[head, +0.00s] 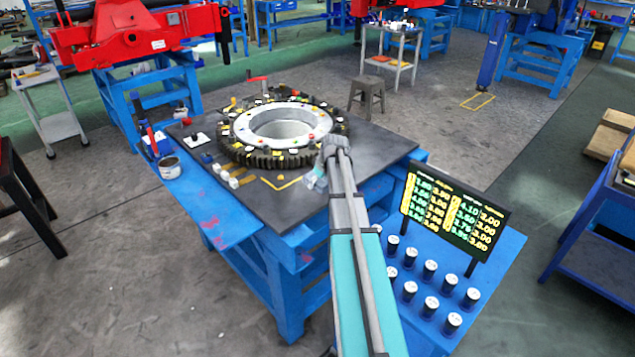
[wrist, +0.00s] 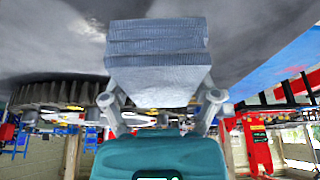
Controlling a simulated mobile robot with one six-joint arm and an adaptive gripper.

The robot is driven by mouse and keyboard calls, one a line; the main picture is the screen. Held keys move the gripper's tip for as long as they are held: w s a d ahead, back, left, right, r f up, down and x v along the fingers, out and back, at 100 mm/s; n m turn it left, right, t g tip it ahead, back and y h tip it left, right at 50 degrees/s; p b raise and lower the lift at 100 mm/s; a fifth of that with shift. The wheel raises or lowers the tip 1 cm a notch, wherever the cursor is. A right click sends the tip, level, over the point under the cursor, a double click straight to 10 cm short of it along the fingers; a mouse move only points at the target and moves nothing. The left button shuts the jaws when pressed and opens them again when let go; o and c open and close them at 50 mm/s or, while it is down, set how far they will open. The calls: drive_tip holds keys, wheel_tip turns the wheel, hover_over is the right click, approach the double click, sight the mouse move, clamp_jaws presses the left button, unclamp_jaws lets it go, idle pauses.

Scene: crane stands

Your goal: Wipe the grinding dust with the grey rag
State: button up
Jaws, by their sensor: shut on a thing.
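The grey rag (wrist: 158,42) is a thick folded block in the wrist view. My gripper (wrist: 162,97) is shut on it, one finger at each side. I cannot make out the grinding dust for certain in either view.
The big toothed ring (head: 262,157), with several small coloured pieces on it, stands on the table's middle. A sign board (head: 454,215) and several dark cylinders (head: 431,305) stand on a blue shelf at right. Cups and small parts crowd the left edge. The table's front corner is bare.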

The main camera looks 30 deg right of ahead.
drive_tip(key=shift+r+p, duration=1.15)
drive_tip(key=shift+r, duration=0.2)
drive_tip(key=shift+s, duration=0.1)
